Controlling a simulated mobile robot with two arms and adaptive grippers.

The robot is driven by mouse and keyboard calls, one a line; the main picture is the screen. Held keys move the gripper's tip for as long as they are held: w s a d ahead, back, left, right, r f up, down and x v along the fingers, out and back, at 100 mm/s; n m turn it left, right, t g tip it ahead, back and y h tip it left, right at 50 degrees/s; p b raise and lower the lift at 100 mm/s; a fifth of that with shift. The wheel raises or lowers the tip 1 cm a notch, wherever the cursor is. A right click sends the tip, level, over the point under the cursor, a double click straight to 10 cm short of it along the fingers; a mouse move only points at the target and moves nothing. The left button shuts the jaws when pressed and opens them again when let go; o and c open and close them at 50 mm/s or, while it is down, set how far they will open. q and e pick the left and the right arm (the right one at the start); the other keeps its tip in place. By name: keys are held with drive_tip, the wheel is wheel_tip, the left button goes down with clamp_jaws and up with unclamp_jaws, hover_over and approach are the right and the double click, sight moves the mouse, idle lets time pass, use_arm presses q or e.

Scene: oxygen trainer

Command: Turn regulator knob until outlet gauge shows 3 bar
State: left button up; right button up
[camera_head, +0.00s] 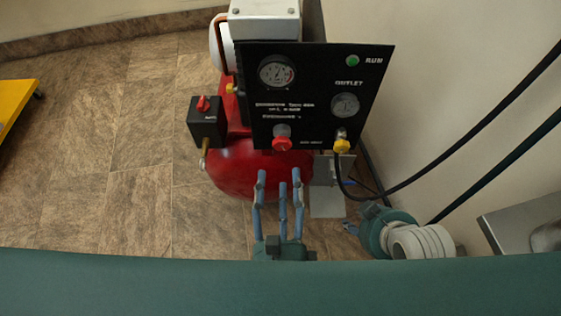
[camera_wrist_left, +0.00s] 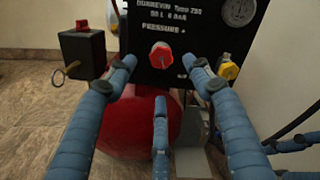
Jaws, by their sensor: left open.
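The red regulator knob (camera_head: 282,144) sits low on the black panel (camera_head: 375,75); it also shows in the left wrist view (camera_wrist_left: 160,55). The outlet gauge (camera_head: 345,105) is a grey dial at the panel's right, under the word OUTLET; its reading is too small to tell. It is partly cut off in the left wrist view (camera_wrist_left: 238,11). My left gripper (camera_head: 278,178) is open and empty below the knob in the head view. In the left wrist view its blue fingers (camera_wrist_left: 160,72) spread either side of the knob, apart from it. My right gripper's fingers are mostly hidden behind its wrist (camera_head: 378,232).
A larger gauge (camera_head: 277,72) and a green RUN light (camera_head: 352,60) are on the panel. A yellow fitting (camera_head: 341,146) with a black hose is right of the knob. A red tank (camera_head: 235,168) stands below. A black switch box (camera_head: 207,125) is left.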

use_arm(q)
drive_tip(key=shift+s, duration=1.55)
